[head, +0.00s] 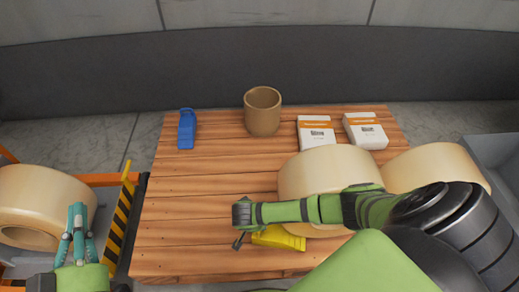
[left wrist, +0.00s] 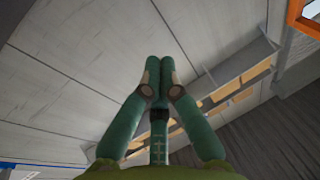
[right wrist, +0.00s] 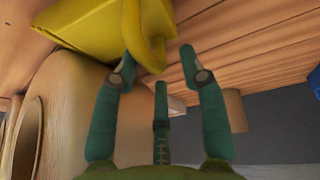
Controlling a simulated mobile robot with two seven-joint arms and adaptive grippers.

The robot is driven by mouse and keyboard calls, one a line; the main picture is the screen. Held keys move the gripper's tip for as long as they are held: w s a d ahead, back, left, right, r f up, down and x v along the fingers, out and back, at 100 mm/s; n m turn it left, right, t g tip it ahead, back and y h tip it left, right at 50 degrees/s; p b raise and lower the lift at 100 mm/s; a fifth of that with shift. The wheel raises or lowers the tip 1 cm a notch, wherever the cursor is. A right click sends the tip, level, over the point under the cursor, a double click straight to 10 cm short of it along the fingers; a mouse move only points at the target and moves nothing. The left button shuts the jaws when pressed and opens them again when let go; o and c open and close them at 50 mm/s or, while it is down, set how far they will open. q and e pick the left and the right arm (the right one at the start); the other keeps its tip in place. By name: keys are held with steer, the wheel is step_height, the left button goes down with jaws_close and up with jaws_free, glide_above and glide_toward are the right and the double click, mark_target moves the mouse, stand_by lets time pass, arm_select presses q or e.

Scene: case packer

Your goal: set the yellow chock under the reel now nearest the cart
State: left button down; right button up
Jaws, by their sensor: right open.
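The yellow chock (head: 279,237) lies near the table's front edge, partly hidden by my right arm. It also shows in the right wrist view (right wrist: 85,28). My right gripper (right wrist: 158,52) is open, with a curved yellow part of the chock between its fingertips. A cream reel (head: 325,168) sits on the table just behind the chock. A second reel (head: 437,165) is to its right. A third reel (head: 35,198) lies at the far left by an orange-railed frame, perhaps the cart (head: 103,179). My left gripper (head: 77,220) is shut and empty near that reel.
The wooden table (head: 200,215) is clear at its left and middle. At its back stand a blue object (head: 187,128), a brown cup (head: 262,112) and two white-orange boxes (head: 316,132). A grey bin (head: 498,160) is at the right edge.

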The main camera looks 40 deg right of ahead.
arm_select(q)
steer(key=shift+s+d+r+t+h, duration=0.15)
steer(key=shift+r+t, duration=0.1)
steer(key=shift+r, duration=0.25)
steer(key=shift+s+d+r+t+h, duration=0.1)
steer(key=shift+s+r+t, duration=0.15)
steer(key=shift+r, duration=0.2)
steer(key=shift+s+d+r+t+h, duration=0.15)
steer(key=shift+r+t, duration=0.15)
steer(key=shift+r, duration=0.2)
arm_select(e)
steer(key=shift+w+d+f, duration=0.15)
steer(key=shift+f, duration=0.25)
